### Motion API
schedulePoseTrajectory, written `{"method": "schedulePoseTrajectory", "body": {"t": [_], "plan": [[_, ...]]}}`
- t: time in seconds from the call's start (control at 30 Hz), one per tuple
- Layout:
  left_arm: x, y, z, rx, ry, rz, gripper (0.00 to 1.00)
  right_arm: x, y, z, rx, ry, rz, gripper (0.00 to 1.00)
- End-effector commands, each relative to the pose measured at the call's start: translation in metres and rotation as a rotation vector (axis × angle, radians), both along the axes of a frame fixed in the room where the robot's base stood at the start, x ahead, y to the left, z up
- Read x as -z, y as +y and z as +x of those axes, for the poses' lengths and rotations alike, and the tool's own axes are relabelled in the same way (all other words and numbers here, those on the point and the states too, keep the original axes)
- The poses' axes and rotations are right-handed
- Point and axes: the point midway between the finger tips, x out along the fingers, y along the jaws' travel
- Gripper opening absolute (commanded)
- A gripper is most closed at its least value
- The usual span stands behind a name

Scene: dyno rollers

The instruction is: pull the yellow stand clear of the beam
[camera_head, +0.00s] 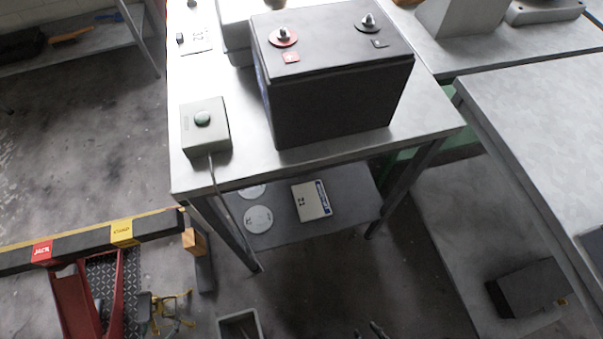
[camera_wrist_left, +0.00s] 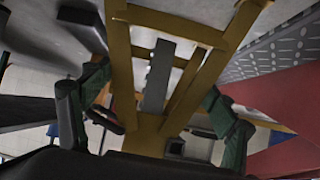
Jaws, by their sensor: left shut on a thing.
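The yellow stand (camera_head: 178,308) is low at the bottom left of the head view. It lies below the beam's right part in the picture, with floor showing between them. The dark beam (camera_head: 80,246) carries a red and a yellow label. In the left wrist view the stand (camera_wrist_left: 190,95) is a yellow frame with a grey post, filling the middle. My left gripper (camera_wrist_left: 150,122) has a finger on each side of it and is shut on it; it shows only partly in the head view (camera_head: 146,314). My right gripper (camera_head: 368,331) shows only fingertips, apart, at the bottom edge.
A red jack (camera_head: 76,300) and dark tread plate (camera_head: 108,280) stand left of the yellow stand. A wooden block (camera_head: 194,242) sits by the beam's end. A grey open bin (camera_head: 240,325) is to the right. A metal table (camera_head: 200,173) holds a large battery (camera_head: 330,100).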

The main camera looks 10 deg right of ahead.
Motion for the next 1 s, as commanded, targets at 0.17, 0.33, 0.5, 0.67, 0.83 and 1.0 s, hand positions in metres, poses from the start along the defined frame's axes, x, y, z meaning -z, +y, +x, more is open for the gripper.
{"method": "schedulePoseTrajectory", "body": {"t": [0.17,0.33,0.5,0.67,0.83,1.0], "plan": [[0.005,-0.002,-0.022,-0.003,0.015,-0.002,0.21,-0.002,0.0,0.001,0.0,-0.002,0.0,0.35],[0.005,-0.003,-0.035,-0.003,0.015,-0.001,0.21,-0.003,0.0,0.001,0.0,-0.004,0.0,0.35],[0.005,-0.004,-0.045,-0.003,0.016,-0.002,0.21,-0.004,0.0,0.001,0.0,-0.005,0.0,0.35],[0.005,-0.004,-0.046,-0.003,0.016,-0.002,0.21,-0.004,0.0,0.001,0.0,-0.005,0.0,0.35],[0.005,-0.004,-0.046,-0.003,0.015,-0.001,0.85,-0.004,0.0,0.001,0.0,-0.005,0.0,0.35],[0.003,-0.004,-0.042,-0.001,0.009,-0.001,0.96,-0.004,0.0,0.001,0.001,-0.005,0.0,0.35]]}}
